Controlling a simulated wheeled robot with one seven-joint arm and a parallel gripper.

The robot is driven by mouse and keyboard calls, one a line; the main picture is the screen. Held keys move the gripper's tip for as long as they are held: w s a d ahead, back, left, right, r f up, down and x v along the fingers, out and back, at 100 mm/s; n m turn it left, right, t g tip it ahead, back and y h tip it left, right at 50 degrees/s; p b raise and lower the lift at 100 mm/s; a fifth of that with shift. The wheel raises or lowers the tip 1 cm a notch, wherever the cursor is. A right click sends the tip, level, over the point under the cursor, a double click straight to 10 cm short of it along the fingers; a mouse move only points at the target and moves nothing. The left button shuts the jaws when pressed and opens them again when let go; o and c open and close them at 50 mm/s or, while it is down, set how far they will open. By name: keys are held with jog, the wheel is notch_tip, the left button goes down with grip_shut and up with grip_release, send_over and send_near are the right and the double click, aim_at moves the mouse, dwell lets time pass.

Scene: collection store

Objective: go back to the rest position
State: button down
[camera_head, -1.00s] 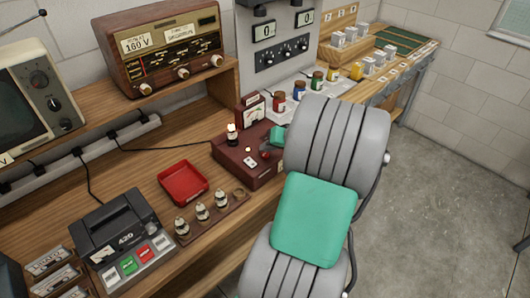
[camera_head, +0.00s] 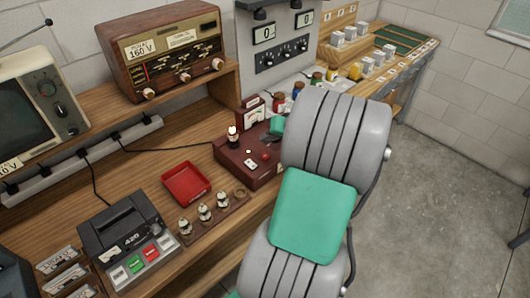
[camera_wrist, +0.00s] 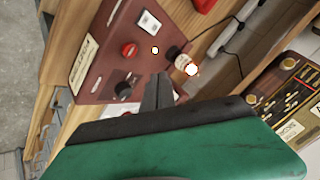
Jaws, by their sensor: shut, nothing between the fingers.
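My gripper (camera_wrist: 158,90) shows in the wrist view as two dark fingers pressed together, with nothing between them. It points at the dark red tester box (camera_wrist: 110,50), apparently just above it; contact cannot be told. The box carries a red button (camera_wrist: 129,49), a black knob (camera_wrist: 127,88), a small lit lamp (camera_wrist: 155,50) and a glowing bulb (camera_wrist: 192,69) in a socket. The bulb also shows in the head view (camera_head: 232,131).
On the bench are an empty red tray (camera_head: 186,184), a rack (camera_head: 214,215) with several bulbs and a black device (camera_head: 125,230) marked 420. A radio (camera_head: 165,50) and an old television (camera_head: 38,105) stand on the shelf. Jars line the back.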

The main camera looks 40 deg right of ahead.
dwell(0.6)
jog(key=shift+s+a+f, duration=0.1)
jog(key=shift+f, duration=0.05)
jog(key=s+a+f+m+g, duration=0.1)
jog(key=s+a+f+g, duration=0.1)
jog(key=s+f+g, duration=0.45)
jog(key=s+a+f+m+g, duration=0.1)
jog(key=s+a+f+m, duration=0.15)
jog(key=s, duration=0.75)
jog(key=w+a+r+n+t, duration=0.1)
jog(key=w+a+r+n, duration=0.1)
jog(key=a+r, duration=0.3)
jog(key=w+a+r+n, duration=0.3)
jog(key=a+r+n, duration=0.2)
jog(key=a, duration=0.7)
jog(key=w+a+r+n+t+h, duration=0.1)
jog(key=w+a+r+n, duration=0.2)
jog(key=a, duration=0.6)
jog(key=shift+a+r+n+t, duration=0.2)
jog(key=shift+r+n+t, duration=0.25)
jog(key=shift+r, duration=0.5)
jog(key=shift+d, duration=0.15)
